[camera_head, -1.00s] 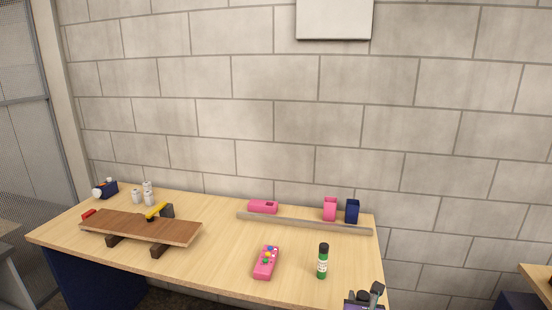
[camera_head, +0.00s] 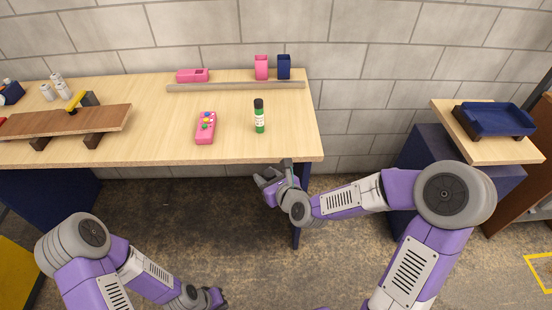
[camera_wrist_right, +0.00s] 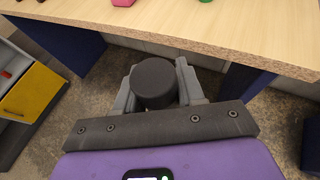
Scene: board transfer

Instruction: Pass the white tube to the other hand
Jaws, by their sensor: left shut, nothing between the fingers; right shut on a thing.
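My right gripper (camera_head: 272,179) is just off the table's front edge, right of centre in the head view. In the right wrist view its fingers are shut on a black-capped cylinder (camera_wrist_right: 154,82), seen end-on. The cylinder's body is hidden below the cap, so I cannot see whether it is white. My left gripper (camera_head: 214,298) is low at the bottom of the head view, shut and empty, well apart from the right one.
A wooden table (camera_head: 165,143) holds a green black-capped tube (camera_head: 259,117), a pink button box (camera_head: 205,128), several white bottles (camera_head: 58,82), a raised brown board (camera_head: 65,121) and pink and navy cups (camera_head: 284,66). A blue tray (camera_head: 495,119) stands on a side table. Floor space before the table is open.

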